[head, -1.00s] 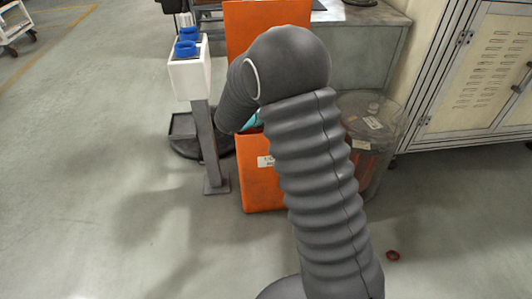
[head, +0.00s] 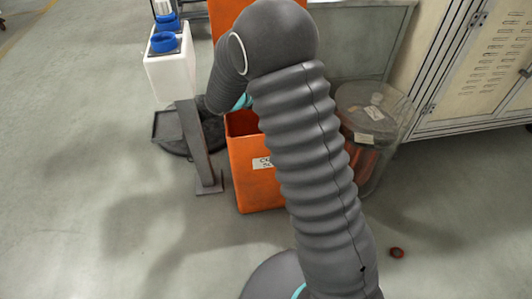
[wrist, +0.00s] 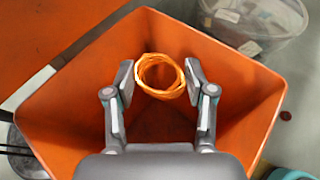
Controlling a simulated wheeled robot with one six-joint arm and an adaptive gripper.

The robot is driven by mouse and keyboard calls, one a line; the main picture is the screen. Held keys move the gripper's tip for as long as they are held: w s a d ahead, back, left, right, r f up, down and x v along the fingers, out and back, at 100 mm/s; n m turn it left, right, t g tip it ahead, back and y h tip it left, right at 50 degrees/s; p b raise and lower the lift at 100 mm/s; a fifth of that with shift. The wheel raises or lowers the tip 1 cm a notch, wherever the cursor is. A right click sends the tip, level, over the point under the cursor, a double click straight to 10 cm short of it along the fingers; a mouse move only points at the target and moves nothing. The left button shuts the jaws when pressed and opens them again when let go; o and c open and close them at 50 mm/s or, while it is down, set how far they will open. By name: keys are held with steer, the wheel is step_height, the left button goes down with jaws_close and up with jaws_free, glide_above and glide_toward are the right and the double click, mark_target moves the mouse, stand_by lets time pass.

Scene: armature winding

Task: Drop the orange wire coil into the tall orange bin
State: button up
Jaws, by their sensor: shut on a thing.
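The orange wire coil (wrist: 160,93) shows as a loose ring in the wrist view. My gripper (wrist: 160,75) is shut on it, with one finger at each side of the ring. The coil is over the open mouth of the tall orange bin (wrist: 243,77), whose sloping inner walls surround it in the picture. How far it is above the rim is hard to tell. In the head view the bin (head: 252,185) stands on the floor with a white label, partly hidden by my arm. My gripper and the coil are hidden there.
A white box with blue rings (head: 170,70) on a grey post stands at the left. An orange panel (head: 225,15) rises behind. A small red ring (head: 397,253) lies on the floor.

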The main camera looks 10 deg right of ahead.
steer(key=shift+f+b, duration=1.05)
steer(key=shift+f, duration=1)
steer(key=o, duration=1)
steer(key=shift+c, duration=0.2)
steer(key=shift+s+r, duration=0.1)
steer(key=v, duration=1.2)
